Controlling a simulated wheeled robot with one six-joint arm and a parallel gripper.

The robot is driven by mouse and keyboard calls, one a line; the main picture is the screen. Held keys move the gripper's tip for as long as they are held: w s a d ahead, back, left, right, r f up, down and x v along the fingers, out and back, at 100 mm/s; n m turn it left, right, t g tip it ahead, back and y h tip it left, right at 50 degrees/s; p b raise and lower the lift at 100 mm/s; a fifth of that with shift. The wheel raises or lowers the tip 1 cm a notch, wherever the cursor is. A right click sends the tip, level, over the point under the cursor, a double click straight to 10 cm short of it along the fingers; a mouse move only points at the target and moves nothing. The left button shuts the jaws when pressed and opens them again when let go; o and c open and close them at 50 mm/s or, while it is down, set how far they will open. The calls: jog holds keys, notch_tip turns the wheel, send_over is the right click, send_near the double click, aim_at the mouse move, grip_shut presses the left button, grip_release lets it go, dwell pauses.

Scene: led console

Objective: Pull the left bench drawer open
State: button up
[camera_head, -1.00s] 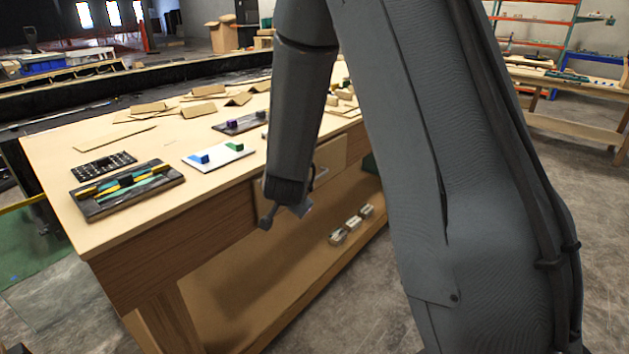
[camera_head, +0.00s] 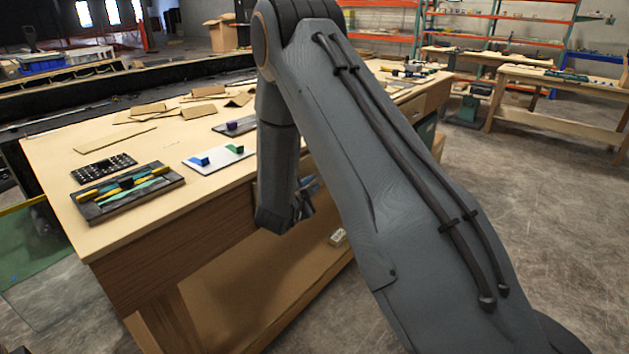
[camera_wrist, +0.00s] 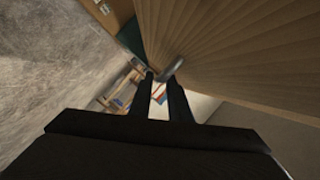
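The bench (camera_head: 175,255) has a light top and a brown wooden front. The left drawer's front is largely hidden behind my arm in the head view. In the wrist view a wood-grained front (camera_wrist: 235,45) fills the upper right, with a grey metal handle (camera_wrist: 173,68) at its edge. My gripper (camera_head: 302,207) is beside the bench front, below the top's edge. In the wrist view my gripper (camera_wrist: 160,76) has its two fingers apart, with nothing seen held between them. The handle shows at the right fingertip; I cannot tell whether they touch.
On the bench top are a dark tray (camera_head: 128,192), a black keypad-like panel (camera_head: 103,168), a white board (camera_head: 218,158) with blue and green blocks, and cardboard pieces. A small pale item (camera_head: 338,237) lies on the lower shelf. The floor (camera_head: 520,215) at right is open.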

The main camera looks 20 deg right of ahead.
jog(key=shift+x, duration=1.45)
jog(key=shift+c, duration=0.4)
grip_shut()
